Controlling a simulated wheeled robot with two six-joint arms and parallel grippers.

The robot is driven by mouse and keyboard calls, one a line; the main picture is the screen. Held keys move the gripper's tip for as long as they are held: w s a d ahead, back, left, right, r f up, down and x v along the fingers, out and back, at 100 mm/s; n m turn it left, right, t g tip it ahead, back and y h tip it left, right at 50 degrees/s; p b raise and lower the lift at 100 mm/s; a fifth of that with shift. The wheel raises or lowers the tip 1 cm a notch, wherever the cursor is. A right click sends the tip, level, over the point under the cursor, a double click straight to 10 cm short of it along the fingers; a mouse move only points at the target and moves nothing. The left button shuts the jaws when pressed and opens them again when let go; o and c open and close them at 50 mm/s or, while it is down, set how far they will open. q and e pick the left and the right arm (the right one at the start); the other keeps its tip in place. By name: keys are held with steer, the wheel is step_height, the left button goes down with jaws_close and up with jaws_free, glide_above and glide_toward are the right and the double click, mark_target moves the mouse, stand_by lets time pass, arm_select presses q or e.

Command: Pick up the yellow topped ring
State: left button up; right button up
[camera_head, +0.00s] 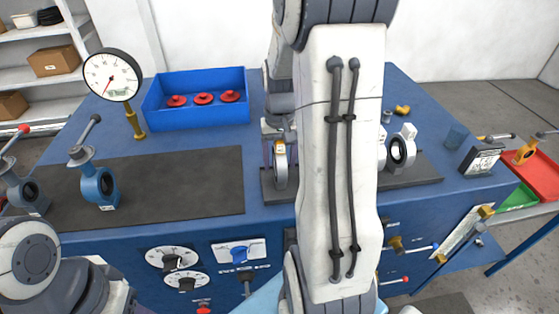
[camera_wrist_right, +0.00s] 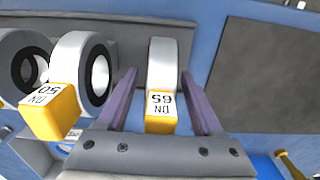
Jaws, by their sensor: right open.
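A pale grey ring with a yellow top marked DN 65 (camera_wrist_right: 161,105) stands upright between the fingers of my right gripper (camera_wrist_right: 159,76) in the right wrist view. The open purple fingers lie on either side of it, with a visible gap at each side. In the head view this ring (camera_head: 280,172) stands on a dark mat, left of my right forearm, which hides much of that area. Another ring with a yellow top, marked DN 50 (camera_wrist_right: 52,113), stands beside it in the wrist view. My left gripper is not in view; only arm links show at the lower left.
Grey rings (camera_head: 402,150) stand right of my forearm. A blue bin (camera_head: 198,115) with red parts sits at the back. A pressure gauge (camera_head: 111,75) and a blue valve (camera_head: 97,185) stand at left. The large dark mat (camera_head: 190,185) is mostly bare.

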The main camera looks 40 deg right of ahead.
jaws_close()
stand_by(1.4)
